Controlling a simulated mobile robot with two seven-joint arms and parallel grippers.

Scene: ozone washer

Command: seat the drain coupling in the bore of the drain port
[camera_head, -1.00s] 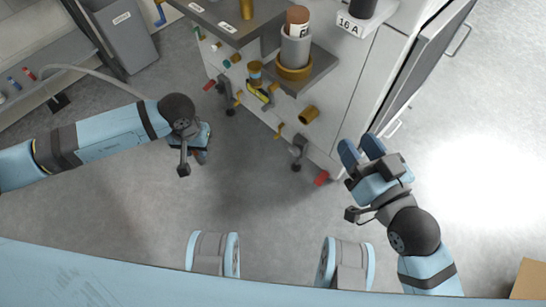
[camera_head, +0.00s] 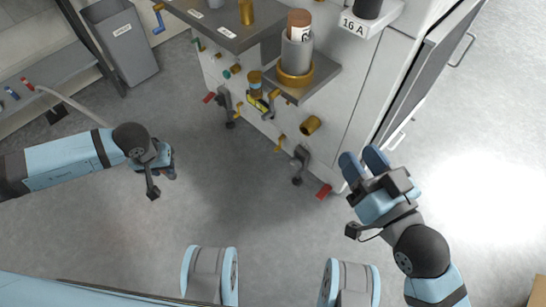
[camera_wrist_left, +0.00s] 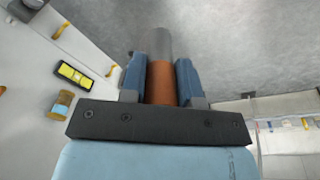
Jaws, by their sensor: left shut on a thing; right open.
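My left gripper (camera_head: 163,163) hangs over the floor, left of and apart from the washer. In the left wrist view its fingers (camera_wrist_left: 161,75) are shut on a cylinder with a copper-brown near part and a grey far end, which I take for the drain coupling (camera_wrist_left: 160,84). The head view barely shows this part. The washer front (camera_head: 262,105) carries several brass fittings; a brass cylinder (camera_head: 311,125) juts out low on the right and may be the drain port. I cannot tell for sure, and its bore is not visible. My right gripper (camera_head: 364,162) is open and empty beside the washer's right front corner.
A grey cup with a brown top (camera_head: 299,40) stands in a brass ring on the washer's shelf. A grey bin (camera_head: 122,45) stands at back left. The floor between is clear.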

